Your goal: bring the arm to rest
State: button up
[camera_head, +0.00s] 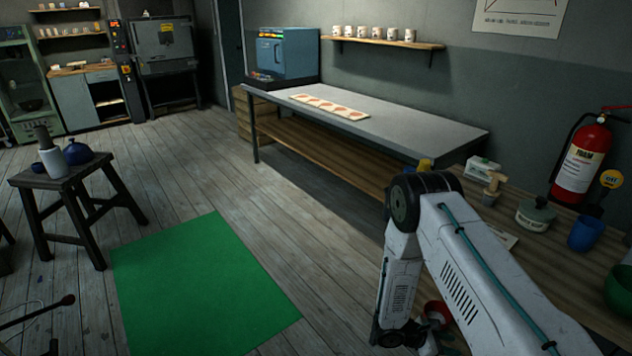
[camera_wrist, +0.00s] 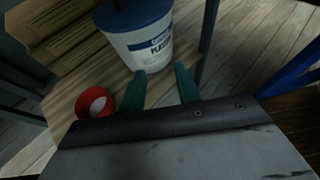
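My arm (camera_head: 462,245) shows at the lower right of the head view. It is bent at a dark elbow joint, with the forearm pointing down beside the right-hand bench. My gripper is not clearly visible in the head view. In the wrist view, the two teal fingers of my gripper (camera_wrist: 163,87) are spread apart with nothing visible between them. Beyond them stand a white bucket with a blue lid (camera_wrist: 143,38) and a red round object (camera_wrist: 96,103) on a wooden surface. A grey plate with a dark screwed strip fills the bottom of the wrist view.
The right bench (camera_head: 590,265) holds a lidded pot (camera_head: 535,214), a blue cup (camera_head: 586,233) and a green bowl (camera_head: 621,290). A long grey table (camera_head: 400,125) stands behind my arm. A green mat (camera_head: 200,285) lies on open floor, near a dark stool (camera_head: 75,185).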

jog(key=s+a+r+m+g+y, duration=0.15)
jog(key=r+m, duration=0.25)
jog(key=r, duration=0.6)
jog(key=s+a+r+m+g+y, duration=0.1)
jog(key=s+r+m+g+y, duration=0.2)
jog(key=r, duration=0.7)
jog(key=s+a+r+m+g+y, duration=0.15)
jog(key=r+m, duration=0.25)
jog(key=r, duration=0.6)
jog(key=s+a+r+m+t+y, duration=0.3)
jog(key=s+a+r, duration=0.1)
jog(key=s+r, duration=0.5)
jog(key=s+a+r+m+t+y, duration=0.4)
jog(key=s+r, duration=0.5)
jog(key=r, duration=0.5)
jog(key=shift+s, duration=0.35)
